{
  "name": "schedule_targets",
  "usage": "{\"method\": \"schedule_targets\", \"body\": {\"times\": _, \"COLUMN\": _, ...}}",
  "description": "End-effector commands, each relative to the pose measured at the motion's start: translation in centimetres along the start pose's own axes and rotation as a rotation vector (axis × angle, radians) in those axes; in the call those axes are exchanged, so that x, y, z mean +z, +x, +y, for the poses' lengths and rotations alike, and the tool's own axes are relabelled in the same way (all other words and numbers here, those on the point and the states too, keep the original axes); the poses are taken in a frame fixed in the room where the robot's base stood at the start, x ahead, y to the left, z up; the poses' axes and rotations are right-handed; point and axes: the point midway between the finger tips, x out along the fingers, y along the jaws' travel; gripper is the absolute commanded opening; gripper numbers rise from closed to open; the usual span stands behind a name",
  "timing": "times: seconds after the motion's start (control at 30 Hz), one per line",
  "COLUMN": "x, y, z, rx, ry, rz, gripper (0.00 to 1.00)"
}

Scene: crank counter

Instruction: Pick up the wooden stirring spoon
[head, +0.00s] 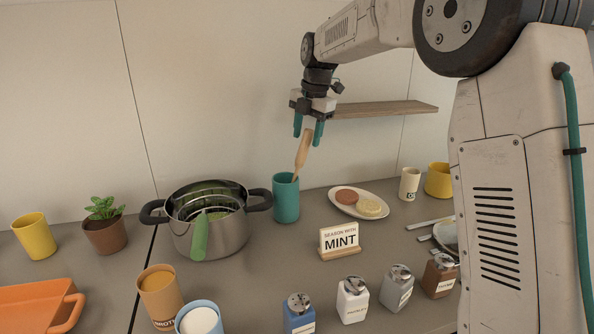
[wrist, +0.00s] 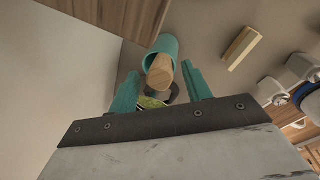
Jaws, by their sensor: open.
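The wooden stirring spoon (head: 302,155) stands tilted in a teal cup (head: 286,203), its handle rising out of the top. My gripper (head: 308,133) is open above the cup, its teal fingers on either side of the handle's upper end. In the wrist view, the spoon's handle end (wrist: 160,73) lies between the fingertips of my gripper (wrist: 160,85), with the teal cup (wrist: 166,44) behind it. Whether a finger touches the handle is hard to tell. The spoon's lower part is hidden inside the cup.
A steel pot (head: 220,236) with a green-handled utensil stands left of the cup. A plate (head: 377,209) and a "MINT" sign (head: 340,239) are to its right. A wall shelf (head: 385,109) is behind my gripper. Several spice jars line the front.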

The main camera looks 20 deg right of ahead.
Motion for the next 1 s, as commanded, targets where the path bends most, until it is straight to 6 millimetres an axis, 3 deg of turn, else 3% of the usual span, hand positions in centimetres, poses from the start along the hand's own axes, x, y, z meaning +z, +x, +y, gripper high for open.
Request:
{"method": "schedule_targets", "body": {"times": 0.23, "x": 0.3, "y": 3.6, "z": -0.1, "rx": -0.002, "ry": 0.001, "rz": 0.001, "gripper": 0.49}}
{"method": "schedule_targets", "body": {"times": 0.53, "x": 0.3, "y": 4.1, "z": -0.2, "rx": -0.001, "ry": 0.002, "rz": 0.000, "gripper": 0.49}}
{"method": "schedule_targets", "body": {"times": 0.57, "x": 0.3, "y": 4.1, "z": -0.2, "rx": -0.001, "ry": 0.002, "rz": 0.000, "gripper": 0.43}}
{"method": "schedule_targets", "body": {"times": 0.7, "x": 0.3, "y": 4.1, "z": -0.2, "rx": -0.001, "ry": 0.003, "rz": 0.000, "gripper": 0.04}}
{"method": "schedule_targets", "body": {"times": 0.73, "x": 0.3, "y": 4.1, "z": -0.2, "rx": -0.001, "ry": 0.003, "rz": 0.000, "gripper": 0.00}}
{"method": "schedule_targets", "body": {"times": 1.0, "x": 0.3, "y": 4.0, "z": -0.1, "rx": 0.000, "ry": 0.003, "rz": 0.000, "gripper": 0.00}}
